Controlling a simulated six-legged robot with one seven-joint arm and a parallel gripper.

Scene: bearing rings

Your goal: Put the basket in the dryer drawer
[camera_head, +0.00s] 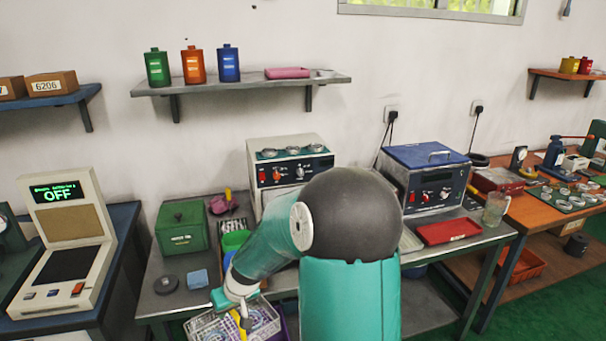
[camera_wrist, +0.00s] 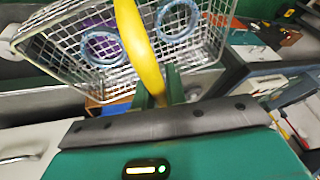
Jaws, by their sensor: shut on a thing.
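The wire basket (camera_head: 262,322) is at the bottom of the head view, in front of the bench edge, with small items in it. In the wrist view the basket (camera_wrist: 70,50) holds two blue-rimmed rings and has a yellow handle (camera_wrist: 136,40). My gripper (camera_wrist: 158,90) is shut on that handle, and the basket hangs tilted in the picture. A pale machine with red switches and a knob (camera_head: 290,143) stands on the bench behind my arm. It may be the dryer; my arm hides its lower front, and I cannot make out a drawer there.
A green box (camera_head: 182,228), a blue block (camera_head: 197,279) and a dark round piece (camera_head: 166,284) are on the bench at left. A blue-lidded machine (camera_head: 425,178) and a red tray (camera_head: 448,231) are at right. A pale panel with a handle (camera_wrist: 22,159) shows in the wrist view.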

